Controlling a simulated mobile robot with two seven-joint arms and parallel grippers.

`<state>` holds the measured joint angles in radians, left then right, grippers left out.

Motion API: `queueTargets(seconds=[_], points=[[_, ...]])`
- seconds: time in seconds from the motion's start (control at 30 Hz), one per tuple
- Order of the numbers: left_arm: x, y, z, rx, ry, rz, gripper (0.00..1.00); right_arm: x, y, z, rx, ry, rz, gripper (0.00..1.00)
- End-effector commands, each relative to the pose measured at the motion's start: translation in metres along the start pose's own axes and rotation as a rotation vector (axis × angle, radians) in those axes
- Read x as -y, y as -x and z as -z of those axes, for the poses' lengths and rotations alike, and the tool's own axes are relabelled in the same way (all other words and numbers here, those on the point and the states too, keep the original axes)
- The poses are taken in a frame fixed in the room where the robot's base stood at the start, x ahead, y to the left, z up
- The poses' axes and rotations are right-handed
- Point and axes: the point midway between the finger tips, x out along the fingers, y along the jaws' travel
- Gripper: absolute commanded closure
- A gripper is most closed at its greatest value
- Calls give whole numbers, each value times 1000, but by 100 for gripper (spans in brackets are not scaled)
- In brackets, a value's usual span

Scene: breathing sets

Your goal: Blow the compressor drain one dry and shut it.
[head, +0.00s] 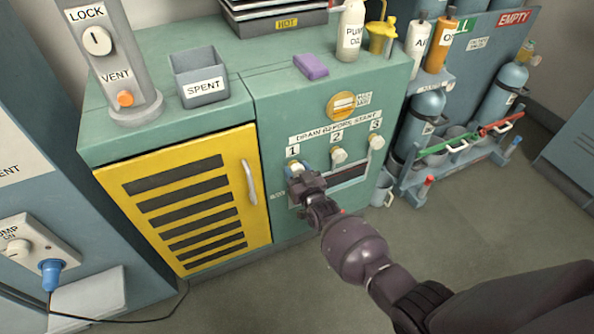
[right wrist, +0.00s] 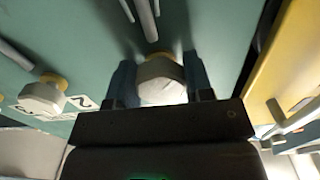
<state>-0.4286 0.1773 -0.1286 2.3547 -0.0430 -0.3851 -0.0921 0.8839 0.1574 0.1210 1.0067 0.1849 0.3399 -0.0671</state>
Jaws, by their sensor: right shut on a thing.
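The compressor cabinet (head: 330,90) has a row of drain knobs under a "DRAIN BEFORE START" label, numbered 1, 2 and 3. In the right wrist view, my right gripper (right wrist: 160,85) is shut on the white drain one knob (right wrist: 160,82), a finger on each side. Drain two's knob (head: 338,155) and drain three's knob (head: 376,142) stand free to the right. My left gripper is not in view.
A dark slot (head: 350,172) lies below the drains. A yellow louvred door (head: 190,200) with a handle is at left. A cylinder rack (head: 450,160) stands right; floor in front is open.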

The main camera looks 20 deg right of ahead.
Motion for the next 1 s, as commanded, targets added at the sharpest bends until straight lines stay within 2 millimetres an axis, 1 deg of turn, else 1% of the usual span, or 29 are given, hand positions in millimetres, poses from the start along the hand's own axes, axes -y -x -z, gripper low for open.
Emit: queueTargets(seconds=[0.2, 0.4, 0.6, 1.0], points=[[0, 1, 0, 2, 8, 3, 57, 0, 0, 0, 0, 151, -1, 76], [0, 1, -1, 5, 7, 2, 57, 0, 0, 0, 0, 241, -1, 76], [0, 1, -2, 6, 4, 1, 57, -1, 0, 0, 0, 287, 0, 76], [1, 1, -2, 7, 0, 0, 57, -1, 0, 0, -1, 297, -1, 76]])
